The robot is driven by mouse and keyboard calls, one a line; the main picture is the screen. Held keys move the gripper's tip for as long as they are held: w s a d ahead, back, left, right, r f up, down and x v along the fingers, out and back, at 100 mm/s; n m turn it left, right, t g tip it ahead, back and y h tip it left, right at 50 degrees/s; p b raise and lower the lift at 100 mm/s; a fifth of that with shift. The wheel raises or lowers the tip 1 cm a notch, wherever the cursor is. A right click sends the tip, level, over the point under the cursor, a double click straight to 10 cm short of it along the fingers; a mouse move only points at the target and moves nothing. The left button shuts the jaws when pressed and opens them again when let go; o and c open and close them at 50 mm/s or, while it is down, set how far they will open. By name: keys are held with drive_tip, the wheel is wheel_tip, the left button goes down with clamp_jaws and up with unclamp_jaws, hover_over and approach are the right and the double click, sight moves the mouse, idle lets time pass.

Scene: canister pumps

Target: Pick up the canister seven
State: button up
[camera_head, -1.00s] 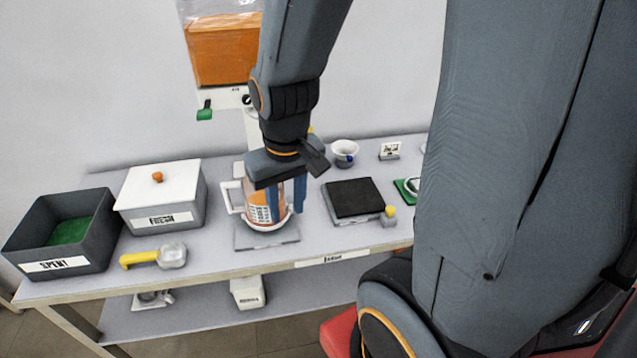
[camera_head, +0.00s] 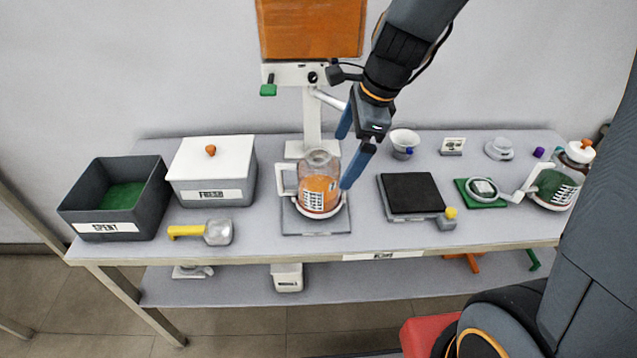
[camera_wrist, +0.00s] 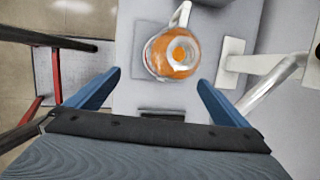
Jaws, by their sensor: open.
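A clear canister with orange contents, a white handle and a printed label (camera_head: 318,184) stands upright on a grey square plate (camera_head: 316,226) at the table's middle. I cannot read a seven on it. In the wrist view the orange canister (camera_wrist: 172,54) shows from above, beyond and between my fingers. My gripper (camera_head: 343,162) is open and empty, its blue fingers just right of and above the canister. The wrist view shows the open fingers (camera_wrist: 159,77) too. A second canister, with green contents and a white lid (camera_head: 556,186), stands at the table's right end.
A dispenser (camera_head: 313,120) with an orange hopper stands behind the canister. An open "SPENT" bin (camera_head: 110,207), a lidded "FRESH" box (camera_head: 212,172) and a yellow-handled scoop (camera_head: 204,232) are left. A black-topped plate (camera_head: 411,194) and a white bowl (camera_head: 404,141) are right.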

sight(329, 159)
drive_tip(key=w+a+m, duration=0.1)
drive_tip(key=m, duration=0.1)
drive_tip(key=w+a+m, duration=0.2)
drive_tip(key=m, duration=0.1)
drive_tip(key=shift+r+y, duration=0.2)
drive_tip(key=shift+y, duration=0.2)
drive_tip(key=shift+w+x, duration=0.2)
drive_tip(key=shift+x, duration=3.6)
drive_tip(key=shift+c, duration=0.4)
drive_tip(key=shift+r, duration=0.1)
drive_tip(key=c, duration=1.7)
